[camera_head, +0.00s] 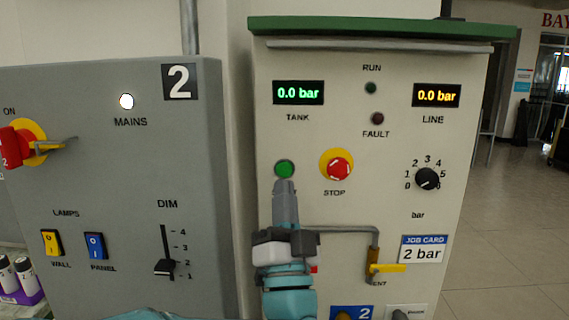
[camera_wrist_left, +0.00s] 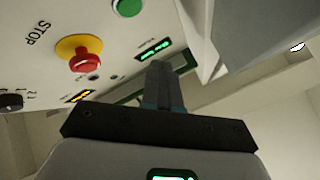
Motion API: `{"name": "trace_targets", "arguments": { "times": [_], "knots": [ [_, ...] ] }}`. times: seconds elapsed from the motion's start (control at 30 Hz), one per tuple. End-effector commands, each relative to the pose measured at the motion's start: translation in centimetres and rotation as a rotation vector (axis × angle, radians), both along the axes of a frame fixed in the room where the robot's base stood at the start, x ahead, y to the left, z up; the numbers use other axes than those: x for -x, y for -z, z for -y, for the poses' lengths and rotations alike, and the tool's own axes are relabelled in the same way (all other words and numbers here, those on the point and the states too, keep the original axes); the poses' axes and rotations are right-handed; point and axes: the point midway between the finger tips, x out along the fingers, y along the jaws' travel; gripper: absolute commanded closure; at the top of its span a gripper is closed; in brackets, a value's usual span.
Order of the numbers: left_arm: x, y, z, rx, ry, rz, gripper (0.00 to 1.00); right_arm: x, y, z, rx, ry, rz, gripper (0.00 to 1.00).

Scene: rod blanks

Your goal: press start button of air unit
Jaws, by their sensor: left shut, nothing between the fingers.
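The air unit (camera_head: 460,130) is a cream panel with a green top. Its green start button (camera_head: 284,168) sits left of the red STOP button (camera_head: 339,168) on a yellow ring. The green button also shows in the left wrist view (camera_wrist_left: 128,8), at the top edge. My left gripper (camera_head: 284,184) is shut and empty, its fingertips just below the green button in the head view; I cannot tell whether they touch it. The tank display reads 0.0 bar and the line display reads 0.0 bar. The RUN and FAULT lamps look dark. My right gripper is not in view.
A grey panel (camera_head: 120,190) numbered 2 stands close on the left, with a red-yellow switch (camera_head: 28,145) and a dimmer slider (camera_head: 164,267). A bent pipe and yellow valve handle (camera_head: 388,268) are right of my left gripper. Open floor lies at far right.

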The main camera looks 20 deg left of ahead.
Motion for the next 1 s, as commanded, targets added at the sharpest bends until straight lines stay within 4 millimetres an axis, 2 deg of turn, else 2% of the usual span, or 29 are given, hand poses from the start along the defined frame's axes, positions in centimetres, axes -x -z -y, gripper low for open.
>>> {"name": "trace_targets", "arguments": {
  "times": [0.03, 0.2, 0.27, 0.4, 0.6, 1.0],
  "knots": [
    [-0.9, -0.5, -0.3, -0.001, -0.003, -0.002, 1.0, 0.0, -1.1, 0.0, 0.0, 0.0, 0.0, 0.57],
    [-3.3, -0.4, -1.0, 0.0, -0.002, -0.002, 1.0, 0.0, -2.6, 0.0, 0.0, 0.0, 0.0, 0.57],
    [-4.0, 0.0, -1.2, 0.001, -0.002, 0.001, 1.0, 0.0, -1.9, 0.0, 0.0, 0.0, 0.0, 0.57],
    [-5.1, 0.1, -1.5, 0.001, -0.001, 0.0, 1.0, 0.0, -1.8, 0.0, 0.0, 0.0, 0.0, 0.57],
    [-5.8, 0.0, -1.7, 0.0, 0.0, 0.0, 1.0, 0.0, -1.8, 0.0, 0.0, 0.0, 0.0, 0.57],
    [-5.7, 0.0, -1.7, 0.0, 0.0, 0.0, 1.0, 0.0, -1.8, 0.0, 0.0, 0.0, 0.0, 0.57]
  ]
}}
